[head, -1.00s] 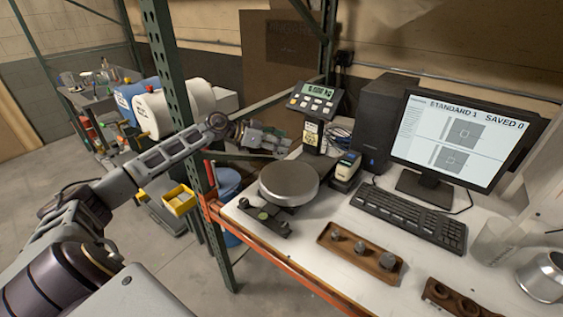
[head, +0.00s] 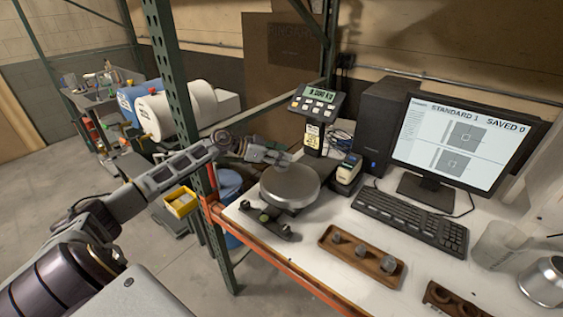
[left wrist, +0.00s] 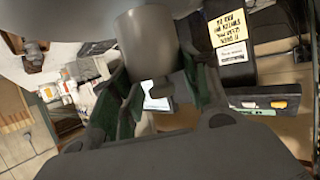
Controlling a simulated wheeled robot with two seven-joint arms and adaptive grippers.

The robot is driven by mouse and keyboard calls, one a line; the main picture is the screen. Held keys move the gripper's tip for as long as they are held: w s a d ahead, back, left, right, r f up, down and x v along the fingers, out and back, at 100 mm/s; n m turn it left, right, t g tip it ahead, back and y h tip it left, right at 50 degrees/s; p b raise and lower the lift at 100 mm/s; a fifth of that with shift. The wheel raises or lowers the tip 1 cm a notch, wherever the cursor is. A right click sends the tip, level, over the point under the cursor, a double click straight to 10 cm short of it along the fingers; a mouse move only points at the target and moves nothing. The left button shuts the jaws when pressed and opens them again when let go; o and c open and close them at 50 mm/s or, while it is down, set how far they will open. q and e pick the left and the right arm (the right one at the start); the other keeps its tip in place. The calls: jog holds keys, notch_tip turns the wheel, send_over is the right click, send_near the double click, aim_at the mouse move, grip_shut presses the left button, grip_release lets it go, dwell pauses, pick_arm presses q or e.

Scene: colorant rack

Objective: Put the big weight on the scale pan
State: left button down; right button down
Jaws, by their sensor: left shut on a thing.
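My left gripper (head: 284,160) is just above the back of the round metal scale pan (head: 289,186). In the left wrist view the gripper (left wrist: 160,78) is shut on a grey metal cylinder with a knob, the big weight (left wrist: 148,42), held between its green-padded fingers. In the head view the weight is hard to make out at the fingertips. The pan fills the top of the wrist view, by the weight's end; I cannot tell whether they touch. The scale display (head: 317,95) stands on a post behind the pan; its digits are too small to read surely. My right gripper is not in view.
A wooden tray (head: 343,258) with three smaller weights lies in front of the pan. A second wooden block (head: 453,299) with round holes is at the lower right. A keyboard (head: 408,220) and monitor are to the right. A green rack post (head: 180,100) stands beside my left arm.

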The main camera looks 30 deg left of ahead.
pick_arm(q)
jog(key=shift+f, duration=1.25)
jog(key=c, duration=0.7)
grip_release()
jog(key=shift+s+f, duration=0.1)
jog(key=shift+f, duration=0.1)
jog(key=shift+c, duration=0.2)
jog(key=v, duration=1.2)
jog(key=shift+b, duration=0.35)
